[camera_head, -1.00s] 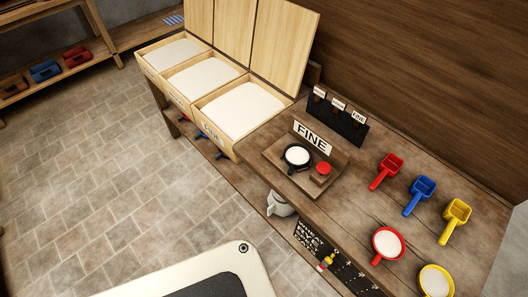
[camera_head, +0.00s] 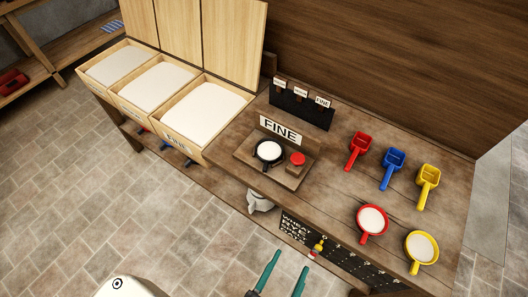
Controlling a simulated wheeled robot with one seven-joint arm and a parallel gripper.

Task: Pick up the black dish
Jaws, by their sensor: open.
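The black dish (camera_head: 257,160) is round and holds white powder. It sits on a small wooden tray (camera_head: 243,150) on the workbench, in front of a sign reading FINE (camera_head: 279,130). A red round item (camera_head: 298,158) stands just to its right on the same tray. My gripper (camera_head: 287,263) shows at the bottom of the view with two green fingers apart. It is open and empty, lower in the picture than the dish and clear of it.
Red (camera_head: 359,150), blue (camera_head: 393,168) and yellow (camera_head: 428,186) scoops lie on the workbench (camera_head: 330,185) at right. Open bins (camera_head: 178,137) stand at left. A pale jug (camera_head: 260,201) is below.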

